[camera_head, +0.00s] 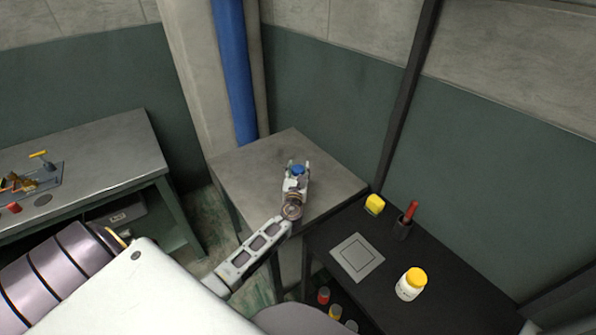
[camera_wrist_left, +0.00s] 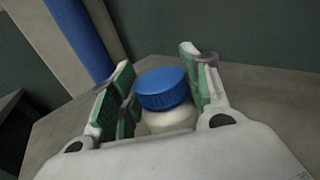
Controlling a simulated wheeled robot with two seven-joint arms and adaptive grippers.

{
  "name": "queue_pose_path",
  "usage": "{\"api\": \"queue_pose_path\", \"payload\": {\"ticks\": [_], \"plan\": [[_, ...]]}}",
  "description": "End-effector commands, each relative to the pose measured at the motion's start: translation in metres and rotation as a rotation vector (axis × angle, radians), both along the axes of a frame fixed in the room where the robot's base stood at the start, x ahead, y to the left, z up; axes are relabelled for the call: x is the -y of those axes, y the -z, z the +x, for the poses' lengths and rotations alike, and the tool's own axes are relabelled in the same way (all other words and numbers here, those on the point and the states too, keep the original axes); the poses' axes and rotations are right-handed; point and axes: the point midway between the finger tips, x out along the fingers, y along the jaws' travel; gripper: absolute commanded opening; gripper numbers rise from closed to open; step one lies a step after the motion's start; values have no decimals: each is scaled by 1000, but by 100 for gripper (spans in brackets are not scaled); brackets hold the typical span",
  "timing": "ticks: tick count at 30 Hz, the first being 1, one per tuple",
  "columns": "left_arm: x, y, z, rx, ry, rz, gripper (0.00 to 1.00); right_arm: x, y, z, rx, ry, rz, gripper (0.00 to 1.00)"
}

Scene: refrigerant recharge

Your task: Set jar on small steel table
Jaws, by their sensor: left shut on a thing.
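A white jar with a blue lid (camera_head: 297,170) is between the fingers of my left gripper (camera_head: 296,176), over the small steel table (camera_head: 247,158). The left wrist view shows the blue lid (camera_wrist_left: 163,88) and the white jar body (camera_wrist_left: 170,121) between the green-padded fingers of the left gripper (camera_wrist_left: 160,92). The gripper is shut on the jar. The jar looks upright. Its base is hidden, so I cannot tell whether it touches the tabletop. My right gripper is not in view.
A black table (camera_head: 450,281) at right holds a white jar with a yellow lid (camera_head: 410,284), a yellow block (camera_head: 375,204), a red-handled tool in a dark holder (camera_head: 407,219) and a grey plate (camera_head: 357,257). A blue pipe (camera_head: 234,70) stands behind the steel table. A workbench (camera_head: 105,150) is at left.

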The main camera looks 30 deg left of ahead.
Motion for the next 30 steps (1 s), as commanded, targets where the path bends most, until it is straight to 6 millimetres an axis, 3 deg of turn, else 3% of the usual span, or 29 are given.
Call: {"api": "queue_pose_path", "payload": {"ticks": [2, 3, 8, 23, 30], "plan": [[0, 1, 0, 1, 0, 0, 0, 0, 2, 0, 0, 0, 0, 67], [0, 2, 0, 0, 0, 0, 49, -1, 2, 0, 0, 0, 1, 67], [0, 2, 0, 0, 0, 0, 69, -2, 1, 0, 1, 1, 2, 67], [0, -1, 0, 0, 0, 0, 69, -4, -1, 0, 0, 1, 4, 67], [7, 1, -14, -1, 2, 0, 69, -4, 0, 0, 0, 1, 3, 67]]}}
